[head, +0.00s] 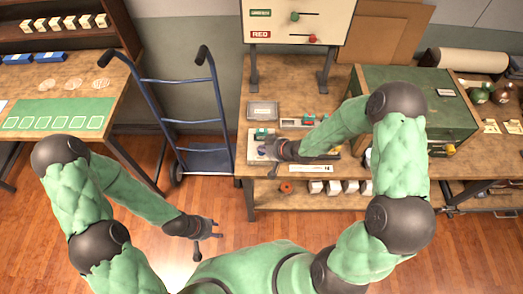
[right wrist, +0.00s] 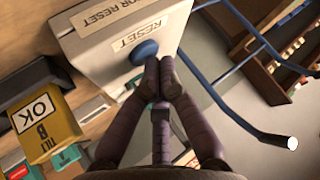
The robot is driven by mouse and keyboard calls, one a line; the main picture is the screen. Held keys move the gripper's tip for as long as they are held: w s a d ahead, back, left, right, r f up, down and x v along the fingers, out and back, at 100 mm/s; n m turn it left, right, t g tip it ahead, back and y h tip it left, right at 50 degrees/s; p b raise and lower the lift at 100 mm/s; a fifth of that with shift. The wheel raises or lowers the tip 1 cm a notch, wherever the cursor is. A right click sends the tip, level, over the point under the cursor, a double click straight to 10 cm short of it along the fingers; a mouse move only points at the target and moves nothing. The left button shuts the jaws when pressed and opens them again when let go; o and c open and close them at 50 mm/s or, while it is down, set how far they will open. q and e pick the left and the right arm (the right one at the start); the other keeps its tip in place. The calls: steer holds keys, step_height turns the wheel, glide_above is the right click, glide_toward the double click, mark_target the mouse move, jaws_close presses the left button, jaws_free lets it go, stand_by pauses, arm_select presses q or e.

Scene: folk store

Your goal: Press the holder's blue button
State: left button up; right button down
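The blue button (right wrist: 143,52) sticks out of a white box-shaped holder (right wrist: 110,30) labelled RESET in the right wrist view. My right gripper (right wrist: 158,72) is shut and empty, its fingertips together at the button's lower right edge. I cannot tell whether they touch it. In the head view my right gripper (head: 268,149) is over the front left of the workbench, hiding the button. My left gripper (head: 208,236) hangs over the floor, away from the bench, with its fingers apart and nothing between them.
A yellow block (right wrist: 45,125) marked OK and TILT B is left of my right fingers in the wrist view. On the workbench (head: 340,100) stand a green box (head: 415,95) and a slider board (head: 298,20). A blue hand truck (head: 185,122) stands left of the bench.

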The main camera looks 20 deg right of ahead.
stand_by(0.4)
steer(key=shift+r+p, duration=0.8)
steer(key=shift+r, duration=0.05)
step_height(320, 180, up, 5)
steer(key=p, duration=0.4)
stand_by(0.8)
